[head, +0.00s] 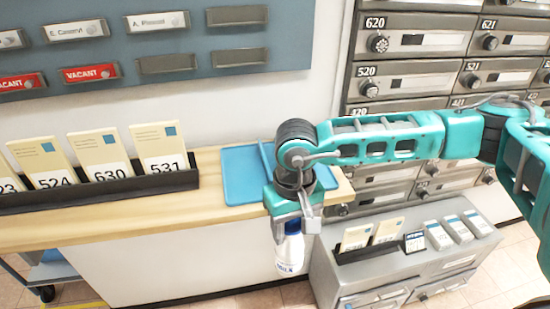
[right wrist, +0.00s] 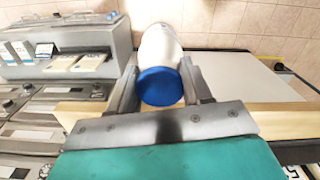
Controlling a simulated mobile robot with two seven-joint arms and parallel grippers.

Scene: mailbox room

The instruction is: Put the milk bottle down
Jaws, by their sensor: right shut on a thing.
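The milk bottle (head: 290,252) is white with a blue cap and hangs upright below my right gripper (head: 293,219) in the head view. The right gripper is shut on it near the cap. In the right wrist view the bottle (right wrist: 160,48) and its blue cap show between the two fingers of the gripper (right wrist: 160,88). The bottle is in front of the counter's front edge in the head view, and I see no surface touching its base. My left gripper is not in view.
A wooden counter (head: 130,232) bears a blue tray (head: 240,172) behind the gripper and a black rack (head: 100,190) of numbered envelopes at left. A lower grey cabinet (head: 400,262) with cards and small boxes stands at right. Metal mailboxes (head: 415,40) fill the back right.

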